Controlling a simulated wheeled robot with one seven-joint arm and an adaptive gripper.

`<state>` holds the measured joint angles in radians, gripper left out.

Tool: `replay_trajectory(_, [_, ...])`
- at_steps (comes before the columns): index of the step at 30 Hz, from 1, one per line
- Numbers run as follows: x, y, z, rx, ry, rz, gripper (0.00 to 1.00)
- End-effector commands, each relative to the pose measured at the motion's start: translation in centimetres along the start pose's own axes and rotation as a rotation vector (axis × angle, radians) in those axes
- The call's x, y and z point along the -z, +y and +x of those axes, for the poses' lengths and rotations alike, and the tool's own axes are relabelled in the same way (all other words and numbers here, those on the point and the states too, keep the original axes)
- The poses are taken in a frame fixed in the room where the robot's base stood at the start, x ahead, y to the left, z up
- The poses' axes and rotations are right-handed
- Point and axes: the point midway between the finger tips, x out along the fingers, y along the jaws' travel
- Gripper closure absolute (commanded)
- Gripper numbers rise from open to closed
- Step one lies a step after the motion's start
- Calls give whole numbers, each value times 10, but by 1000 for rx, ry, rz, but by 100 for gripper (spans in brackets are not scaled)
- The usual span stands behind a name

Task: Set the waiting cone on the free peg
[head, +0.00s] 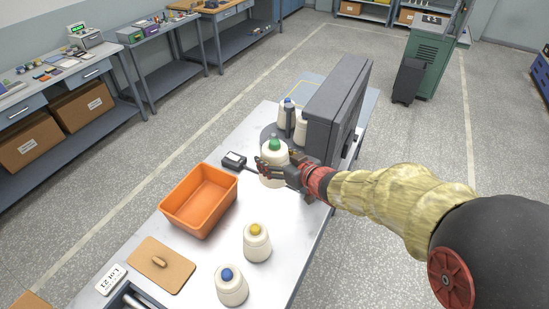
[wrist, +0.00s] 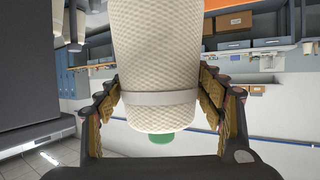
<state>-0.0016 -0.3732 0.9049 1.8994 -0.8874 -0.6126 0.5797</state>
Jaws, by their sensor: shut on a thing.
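A cream cone with a green top (head: 274,152) is held upright in my gripper (head: 268,173). In the wrist view, the fingers (wrist: 160,98) press on both sides of the cone (wrist: 155,50), near a pale band; its green tip (wrist: 155,137) shows below. Behind it in the head view is a dark round tray (head: 267,133) bearing a blue-topped cone (head: 285,112) and another pale cone (head: 301,130), partly covered by the grey cabinet. A dark upright post (head: 290,123) stands between them. I cannot tell clearly which peg is free.
A tall grey cabinet (head: 337,105) stands close right of the tray. An orange bin (head: 200,200), a small black device (head: 234,160), a yellow-topped cone (head: 257,243), a blue-topped cone (head: 231,286) and a brown board (head: 160,265) are on the table.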

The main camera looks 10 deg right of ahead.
Motion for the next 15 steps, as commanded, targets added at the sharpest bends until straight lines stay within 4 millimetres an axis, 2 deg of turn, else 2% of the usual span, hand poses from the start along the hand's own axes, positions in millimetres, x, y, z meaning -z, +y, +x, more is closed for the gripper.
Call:
replay_trajectory(1, [11,0,-4,0,2,-1,69])
replay_trajectory(6, [28,0,-11,0,3,-1,69])
replay_trajectory(15, [49,0,-20,0,3,-1,69])
